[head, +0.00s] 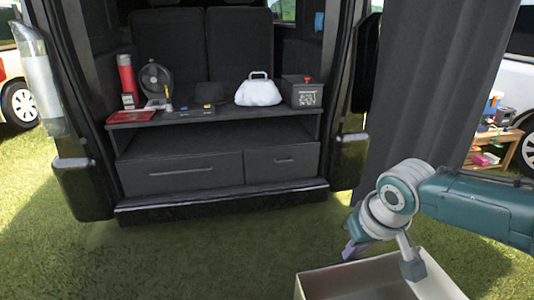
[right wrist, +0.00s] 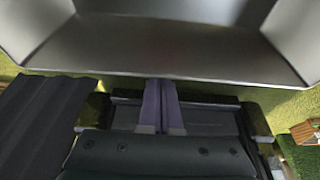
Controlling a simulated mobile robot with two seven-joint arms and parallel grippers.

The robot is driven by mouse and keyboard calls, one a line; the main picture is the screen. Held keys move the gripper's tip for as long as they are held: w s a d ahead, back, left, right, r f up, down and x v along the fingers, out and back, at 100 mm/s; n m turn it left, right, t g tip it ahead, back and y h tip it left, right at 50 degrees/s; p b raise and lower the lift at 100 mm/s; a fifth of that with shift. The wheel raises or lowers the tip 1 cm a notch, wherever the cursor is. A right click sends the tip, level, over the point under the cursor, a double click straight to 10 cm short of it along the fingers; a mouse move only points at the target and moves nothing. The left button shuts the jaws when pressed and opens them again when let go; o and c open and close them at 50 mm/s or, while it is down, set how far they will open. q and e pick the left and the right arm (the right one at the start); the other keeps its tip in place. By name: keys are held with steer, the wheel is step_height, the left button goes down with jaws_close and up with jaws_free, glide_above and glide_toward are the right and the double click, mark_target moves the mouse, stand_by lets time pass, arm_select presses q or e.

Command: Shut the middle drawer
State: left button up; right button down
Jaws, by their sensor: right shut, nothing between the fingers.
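An open, box-like metal drawer (head: 330,284) juts into the bottom right of the head view. Its pale rim and grey inside show, but the cabinet it belongs to is out of frame, so I cannot tell which drawer in the stack it is. Its grey inside fills the top of the right wrist view (right wrist: 165,50). My right gripper (head: 349,251) is just beyond the drawer's far left side, its purple fingers pointing down. In the right wrist view its fingers (right wrist: 158,84) are together and empty, close to the drawer's edge; I cannot tell whether they touch. My left gripper is not in view.
A van's open rear holds a dark unit with a wide closed drawer (head: 180,174) and a narrow closed drawer (head: 283,162). A white bag (head: 258,92), a fan (head: 155,80) and a red flask (head: 126,76) stand on top. Grass (head: 200,255) lies clear before it.

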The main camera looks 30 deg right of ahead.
steer(key=s+p, duration=0.2)
steer(key=s+a+p, duration=0.1)
steer(key=s+p, duration=0.1)
steer(key=p, duration=0.1)
steer(key=s+a+r+p, duration=0.1)
steer(key=s+p, duration=0.1)
steer(key=shift+s+a+r, duration=0.1)
steer(key=shift+s, duration=0.25)
steer(key=s+p, duration=0.1)
steer(key=s, duration=0.1)
steer(key=s+a+p, duration=0.1)
steer(key=s, duration=0.1)
steer(key=s+a+p, duration=0.1)
steer(key=s, duration=0.1)
steer(key=shift+s+f+p, duration=0.3)
steer(key=shift+f+p, duration=0.05)
steer(key=shift+f, duration=0.05)
steer(key=shift+s+a+f, duration=0.1)
steer(key=shift+s, duration=0.05)
